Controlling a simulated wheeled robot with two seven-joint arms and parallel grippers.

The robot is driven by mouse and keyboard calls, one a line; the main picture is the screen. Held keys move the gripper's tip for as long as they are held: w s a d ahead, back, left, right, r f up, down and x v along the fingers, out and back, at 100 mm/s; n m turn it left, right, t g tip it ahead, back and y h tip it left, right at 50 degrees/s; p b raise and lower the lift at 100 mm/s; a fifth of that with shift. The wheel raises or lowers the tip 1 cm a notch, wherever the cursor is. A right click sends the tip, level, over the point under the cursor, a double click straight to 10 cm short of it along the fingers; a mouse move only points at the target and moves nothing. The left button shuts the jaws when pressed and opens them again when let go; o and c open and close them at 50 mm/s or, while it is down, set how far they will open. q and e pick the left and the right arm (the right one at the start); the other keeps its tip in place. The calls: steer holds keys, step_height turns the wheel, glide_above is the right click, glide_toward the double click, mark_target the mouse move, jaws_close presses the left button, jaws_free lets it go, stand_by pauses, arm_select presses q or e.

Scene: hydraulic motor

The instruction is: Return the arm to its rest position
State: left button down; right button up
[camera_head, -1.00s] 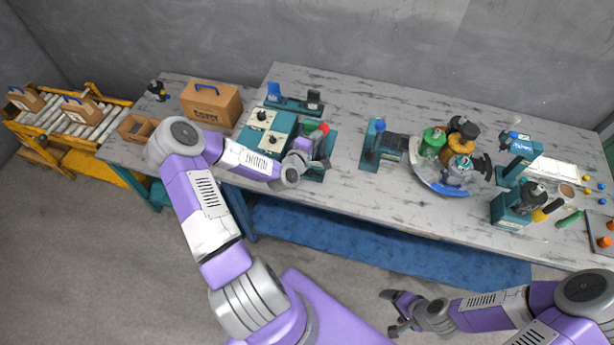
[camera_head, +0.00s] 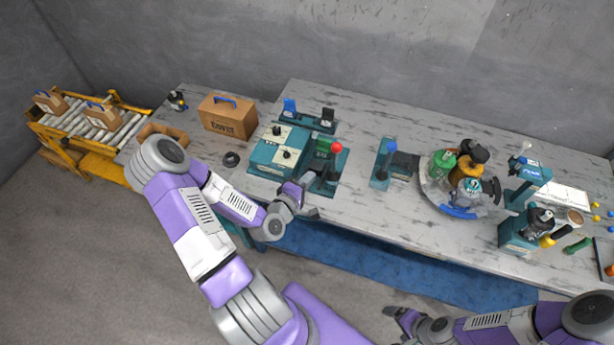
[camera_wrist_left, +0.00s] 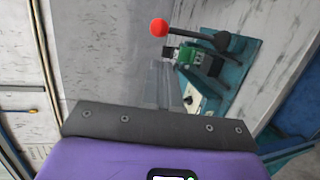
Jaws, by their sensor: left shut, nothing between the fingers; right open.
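My left arm (camera_head: 232,205) reaches in from the left, bent at the elbow. My left gripper (camera_head: 312,196) is shut and empty near the front edge of the table, just in front of a teal lever fixture with a red ball knob (camera_head: 337,148). In the left wrist view the red knob (camera_wrist_left: 159,27) and its fixture stand beyond the gripper, apart from it. My right gripper (camera_head: 400,322) is open and empty, low at the bottom, in front of the table; its arm comes in from the right and is partly cut off.
On the table (camera_head: 340,235) stand a teal control box (camera_head: 272,155), a cardboard box (camera_head: 228,117), another lever fixture (camera_head: 383,165) and a round tray (camera_head: 432,190) with several motor parts. A roller conveyor (camera_head: 98,122) is at the far left. The floor in front is clear.

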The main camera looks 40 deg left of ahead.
arm_select(q)
steer(key=shift+s+d, duration=0.1)
steer(key=s+d+f+m+g+h+b, duration=0.2)
steer(key=d+f+m+g+h+b, duration=0.5)
steer(key=d+f, duration=0.95)
steer(key=s+d+f+m+g+b, duration=0.3)
steer(key=s+f+m+g, duration=0.1)
steer(key=f, duration=0.3)
steer(key=s+d+f+m+g+b, duration=0.3)
steer(key=s+d+f+m, duration=0.1)
steer(key=s+f+m, duration=0.2)
steer(key=shift+s+d+f+g+y+b, duration=0.3)
steer(key=shift+s+f+g+b, duration=0.1)
steer(key=shift+s, duration=0.15)
